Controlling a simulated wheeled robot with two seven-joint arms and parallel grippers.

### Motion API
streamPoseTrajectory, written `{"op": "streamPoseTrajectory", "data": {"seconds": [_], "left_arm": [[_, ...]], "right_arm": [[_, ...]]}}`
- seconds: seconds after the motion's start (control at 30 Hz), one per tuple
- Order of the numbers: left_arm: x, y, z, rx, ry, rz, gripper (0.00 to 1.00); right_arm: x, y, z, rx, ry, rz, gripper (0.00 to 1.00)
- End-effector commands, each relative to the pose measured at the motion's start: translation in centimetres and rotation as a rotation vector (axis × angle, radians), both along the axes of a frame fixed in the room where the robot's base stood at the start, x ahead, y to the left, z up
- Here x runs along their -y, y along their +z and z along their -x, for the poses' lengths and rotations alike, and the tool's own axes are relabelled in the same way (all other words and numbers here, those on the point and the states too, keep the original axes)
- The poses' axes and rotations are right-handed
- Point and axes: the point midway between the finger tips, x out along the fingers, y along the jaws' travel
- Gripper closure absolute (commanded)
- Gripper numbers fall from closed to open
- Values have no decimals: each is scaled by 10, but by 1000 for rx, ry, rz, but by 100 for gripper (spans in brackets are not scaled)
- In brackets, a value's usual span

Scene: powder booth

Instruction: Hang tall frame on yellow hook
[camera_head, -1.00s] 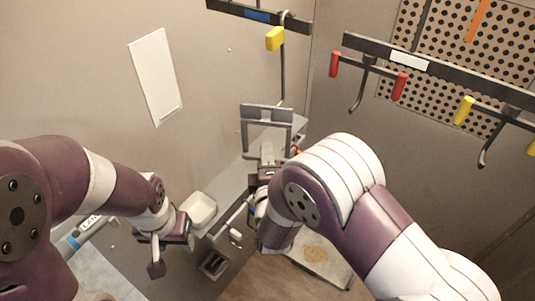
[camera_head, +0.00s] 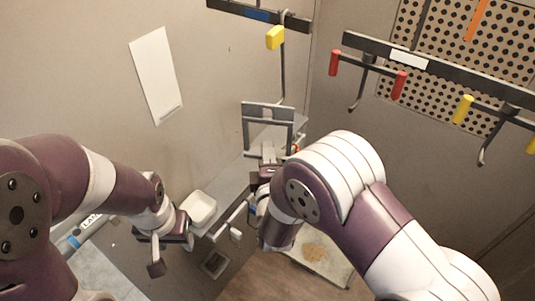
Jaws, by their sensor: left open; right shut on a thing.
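A grey rectangular frame (camera_head: 248,124) stands roughly upright in the middle of the head view. My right gripper (camera_head: 268,160) is shut on its lower part; the fingers are partly hidden by my own arm. A yellow-tagged hook (camera_head: 275,38) hangs from the back rail with the blue label, above the frame and apart from it. Another yellow-tagged hook (camera_head: 464,110) hangs on the right rail, with a further yellow tag (camera_head: 532,146) cut off at the picture's right edge. My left gripper (camera_head: 170,252) is open and empty at the lower left, low over the grey surface.
Red-tagged hooks (camera_head: 399,86) hang on the right rail (camera_head: 440,72), before a perforated panel (camera_head: 470,50). A white bin (camera_head: 198,208) sits beside my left gripper. A white sheet (camera_head: 156,75) is on the left wall. The space between frame and rails looks clear.

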Motion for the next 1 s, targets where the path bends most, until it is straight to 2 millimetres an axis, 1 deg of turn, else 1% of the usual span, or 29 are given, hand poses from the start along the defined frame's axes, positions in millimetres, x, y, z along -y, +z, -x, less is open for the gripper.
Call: {"op": "streamPoseTrajectory", "data": {"seconds": [0.7, 1.0], "left_arm": [[0, -4, 0, 0, 0, 0, 49], [0, -4, 0, 0, 0, 0, 49]], "right_arm": [[23, 0, -32, 2, -1, -1, 100], [26, 1, -36, 2, 0, -1, 100]]}}
